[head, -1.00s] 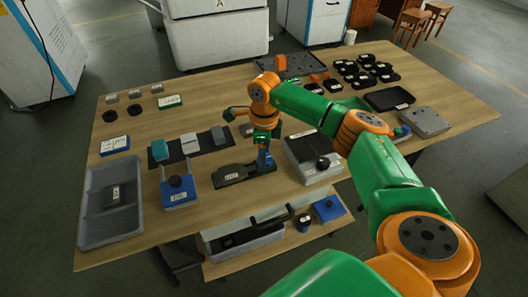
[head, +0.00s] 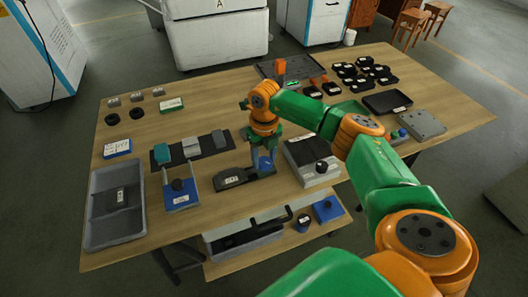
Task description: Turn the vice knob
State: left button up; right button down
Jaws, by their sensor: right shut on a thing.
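The vice (head: 229,178) appears to be the low black device with a white label, lying near the middle of the table. My right gripper (head: 264,169) points down at the right end of this device. How far the knob is turned cannot be seen. My left gripper is not in view.
Several black parts and a dark tray (head: 388,101) lie at the back right.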

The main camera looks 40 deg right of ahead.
aim_at(265, 161)
jog(key=shift+s+m, duration=0.1)
jog(key=shift+m, duration=0.4)
jog(key=shift+f, duration=0.1)
jog(key=shift+c, duration=1.3)
grip_release()
notch_tip(265, 161, up, 7)
jog(key=shift+r+b, duration=0.1)
jog(key=shift+b, duration=0.2)
